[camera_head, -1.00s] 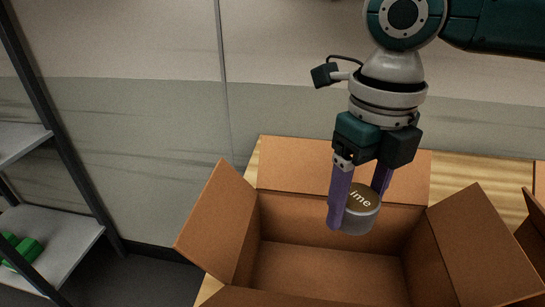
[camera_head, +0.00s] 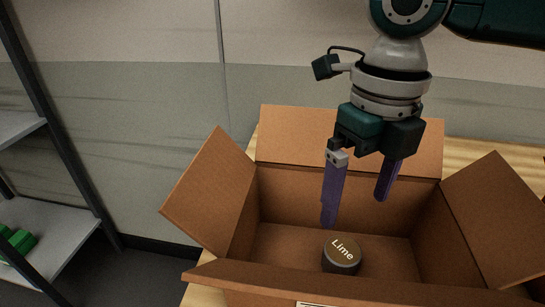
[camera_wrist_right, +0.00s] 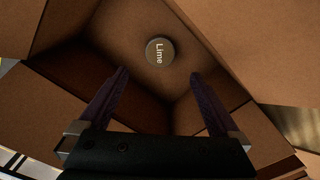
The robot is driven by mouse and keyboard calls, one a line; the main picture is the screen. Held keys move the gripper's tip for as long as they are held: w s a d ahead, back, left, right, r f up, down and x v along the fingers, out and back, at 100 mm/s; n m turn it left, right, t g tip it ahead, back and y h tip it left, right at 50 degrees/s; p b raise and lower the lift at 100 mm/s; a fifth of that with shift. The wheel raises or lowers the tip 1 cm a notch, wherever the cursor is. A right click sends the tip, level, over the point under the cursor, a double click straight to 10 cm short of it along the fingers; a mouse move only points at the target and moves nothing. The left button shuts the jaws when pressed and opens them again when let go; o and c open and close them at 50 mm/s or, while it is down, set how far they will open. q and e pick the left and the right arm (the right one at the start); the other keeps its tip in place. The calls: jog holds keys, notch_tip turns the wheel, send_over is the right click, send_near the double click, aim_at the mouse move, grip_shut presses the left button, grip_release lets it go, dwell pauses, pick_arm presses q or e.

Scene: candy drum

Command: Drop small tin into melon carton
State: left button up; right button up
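The small tin (camera_head: 342,254) is a short round tin with a dark lid marked "Lime". It is inside the open brown cardboard carton (camera_head: 330,283), upright with its lid facing up. It also shows in the right wrist view (camera_wrist_right: 160,52), beyond the fingertips. My right gripper (camera_head: 355,212) is open and empty above the tin, its purple fingers apart inside the carton's opening. It also shows in the right wrist view (camera_wrist_right: 160,80). The carton's flaps are spread outward. A label on its front is cut off, so I cannot read it. My left gripper is not in view.
The carton stands on a wooden table (camera_head: 468,153) against a pale wall. Another brown cardboard edge shows at the far right. A metal shelf (camera_head: 55,236) with a green object (camera_head: 17,241) stands at the left.

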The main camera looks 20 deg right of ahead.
notch_tip(320, 180, up, 10)
dwell(0.6)
jog(key=shift+r, duration=0.1)
